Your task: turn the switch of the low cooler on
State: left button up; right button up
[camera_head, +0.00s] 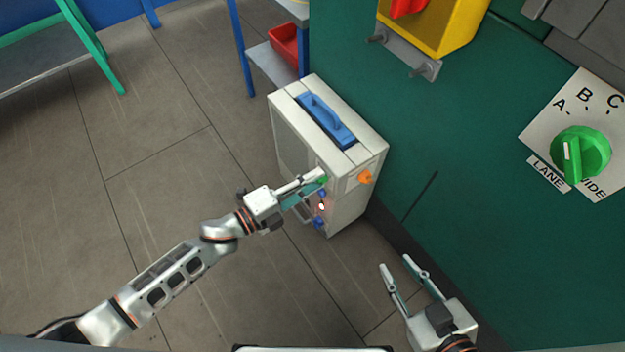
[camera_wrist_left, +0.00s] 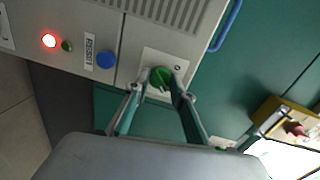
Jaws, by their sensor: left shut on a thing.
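The low cooler (camera_head: 300,125) is a white cabinet with a blue top handle, standing on the floor against the green wall. Its switch, a round green knob (camera_wrist_left: 160,74) on a pale plate, shows in the left wrist view. My left gripper (camera_head: 318,181) reaches the cooler's front face. In the left wrist view its fingertips (camera_wrist_left: 160,86) are shut on the green knob, one on each side. In the head view the fingers mostly hide the knob. My right gripper (camera_head: 396,263) is open and empty, low and to the right of the cooler.
The cooler's front has a lit red lamp (camera_wrist_left: 48,40), a dark green lamp (camera_wrist_left: 67,46) and a blue button (camera_wrist_left: 106,60). An orange knob (camera_head: 365,177) sticks out nearby. A larger green selector (camera_head: 580,154) is on the wall panel. A yellow box (camera_head: 448,30) is above.

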pick_arm(q)
jog(key=o, duration=1.1)
jog(key=shift+a, duration=0.1)
jog(key=v, duration=1.2)
